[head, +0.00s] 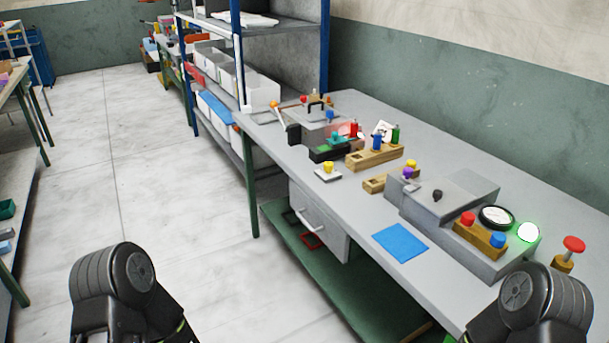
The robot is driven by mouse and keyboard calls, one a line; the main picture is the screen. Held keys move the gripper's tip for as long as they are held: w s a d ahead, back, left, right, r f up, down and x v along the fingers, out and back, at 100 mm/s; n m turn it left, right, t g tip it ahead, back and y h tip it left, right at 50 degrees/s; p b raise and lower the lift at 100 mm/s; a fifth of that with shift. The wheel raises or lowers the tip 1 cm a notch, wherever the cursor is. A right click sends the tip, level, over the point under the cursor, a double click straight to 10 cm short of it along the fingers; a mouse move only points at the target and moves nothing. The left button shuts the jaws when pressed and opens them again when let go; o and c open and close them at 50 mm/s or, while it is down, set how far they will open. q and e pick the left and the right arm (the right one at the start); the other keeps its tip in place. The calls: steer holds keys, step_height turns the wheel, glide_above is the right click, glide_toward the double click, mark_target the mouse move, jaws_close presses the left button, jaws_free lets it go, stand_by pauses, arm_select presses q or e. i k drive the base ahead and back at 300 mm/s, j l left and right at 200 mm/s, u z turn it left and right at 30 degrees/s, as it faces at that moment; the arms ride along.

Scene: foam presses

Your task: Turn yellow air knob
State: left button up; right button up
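A yellow knob (327,167) stands on a small pale block (328,174) near the bench's left edge. A second yellow piece (411,165) sits near a wooden block, behind the grey press box with a black knob (437,195). I cannot tell from this view which of the two is the air knob, or how either is turned. Only dark rounded links of my two arms show at the bottom left and bottom right. Both of my grippers are out of view.
The grey workbench (350,205) holds a blue mat (400,243), a panel with red and blue buttons, a round gauge (496,217), a lit green-rimmed lamp (528,232) and a red mushroom button (573,245). Shelving (238,60) stands beyond.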

mark_target(329, 166)
steer(key=z, duration=0.2)
steer(key=i+j+z, duration=0.15)
steer(key=z, duration=0.15)
steer(key=i+j+z, duration=0.1)
steer(key=j+z, duration=0.15)
steer(key=j, duration=0.15)
steer(key=i+j+z, duration=0.1)
steer(key=j+z, duration=0.2)
steer(key=i+j, duration=0.15)
steer(key=j, duration=0.6)
steer(key=i+j+z, duration=0.15)
steer(key=j, duration=0.55)
steer(key=i+j, duration=0.1)
steer(key=j, duration=0.65)
steer(key=i+j+z, duration=0.15)
steer(key=j, duration=0.6)
steer(key=l+z, duration=0.15)
steer(key=z, duration=0.25)
steer(key=l+z, duration=0.1)
steer(key=z, duration=0.25)
steer(key=i+l+z, duration=0.1)
steer(key=z, duration=0.3)
